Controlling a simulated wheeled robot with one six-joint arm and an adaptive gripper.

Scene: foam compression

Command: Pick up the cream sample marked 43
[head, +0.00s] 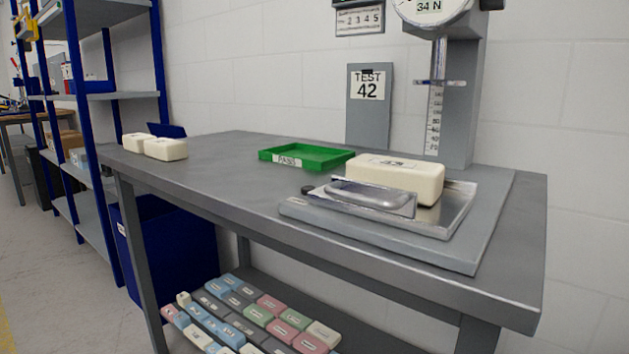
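A cream foam block (395,181) sits in the shallow metal tray (459,212) of the test stand, at the right of the bench. A label with a number is on its top, but the number is too small and slanted to read surely. Two more cream blocks lie side by side at the bench's far left end, a nearer one (165,149) and a farther one (137,142). No number shows on either. A silver rounded plate (370,195) stands in front of the block on the tester and hides part of its lower front. My gripper is not in view.
A green tray (306,156) labelled PASS looks empty at mid-bench. The stand's column (459,100) and dial, reading 34 N, rise behind the block. A card (369,86) reads TEST 42. Bare bench (215,165) lies between left blocks and tray. Several coloured blocks fill the lower shelf.

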